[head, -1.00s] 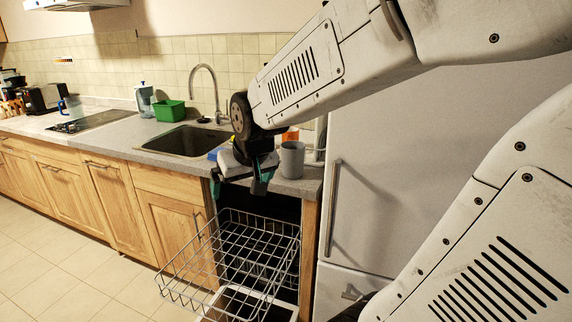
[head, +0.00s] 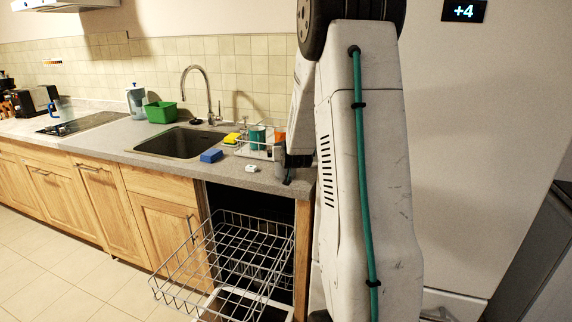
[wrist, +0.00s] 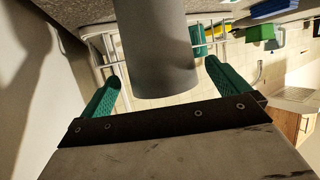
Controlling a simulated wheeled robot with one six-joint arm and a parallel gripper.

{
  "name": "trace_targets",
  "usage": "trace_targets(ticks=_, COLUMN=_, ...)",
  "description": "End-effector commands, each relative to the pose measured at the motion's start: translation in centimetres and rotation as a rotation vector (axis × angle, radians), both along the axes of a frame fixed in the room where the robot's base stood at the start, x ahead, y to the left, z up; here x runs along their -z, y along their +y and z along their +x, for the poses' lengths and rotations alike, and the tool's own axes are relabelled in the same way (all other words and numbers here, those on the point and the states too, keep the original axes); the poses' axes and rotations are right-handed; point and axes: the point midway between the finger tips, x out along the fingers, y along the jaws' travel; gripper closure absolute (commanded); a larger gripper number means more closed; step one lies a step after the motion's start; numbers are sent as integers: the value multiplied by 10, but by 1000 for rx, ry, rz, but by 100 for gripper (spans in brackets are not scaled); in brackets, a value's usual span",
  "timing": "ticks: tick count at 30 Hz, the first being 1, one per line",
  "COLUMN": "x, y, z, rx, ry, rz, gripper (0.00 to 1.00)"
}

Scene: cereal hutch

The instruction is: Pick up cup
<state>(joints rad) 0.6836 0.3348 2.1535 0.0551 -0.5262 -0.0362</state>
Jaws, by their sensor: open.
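The grey cup (head: 279,153) stands on the counter by the dish rack, mostly hidden behind my arm in the head view. In the wrist view, which is upside down, the cup (wrist: 155,50) is large and upright, with its rim towards me. My gripper (wrist: 160,72) is open, with one green finger on each side of the cup. A narrow gap shows beside the right finger; I cannot tell whether the left one touches. In the head view only a dark part and a fingertip of my gripper (head: 288,172) show.
A wire dish rack (head: 254,152) with a teal cup (head: 257,136) stands just behind. A blue sponge (head: 211,155), a yellow sponge (head: 231,138) and a small white item (head: 251,168) lie nearby. The dishwasher's wire basket (head: 200,280) is pulled out below the counter.

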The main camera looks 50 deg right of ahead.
Motion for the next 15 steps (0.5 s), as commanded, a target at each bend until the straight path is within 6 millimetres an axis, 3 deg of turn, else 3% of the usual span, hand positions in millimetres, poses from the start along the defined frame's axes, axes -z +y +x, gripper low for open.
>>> trace_targets(ticks=7, x=17, y=-19, z=26, rx=-1, ry=1, rz=0, gripper=0)
trace_targets(ticks=15, x=18, y=-22, z=30, rx=-2, ry=1, rz=1, gripper=0)
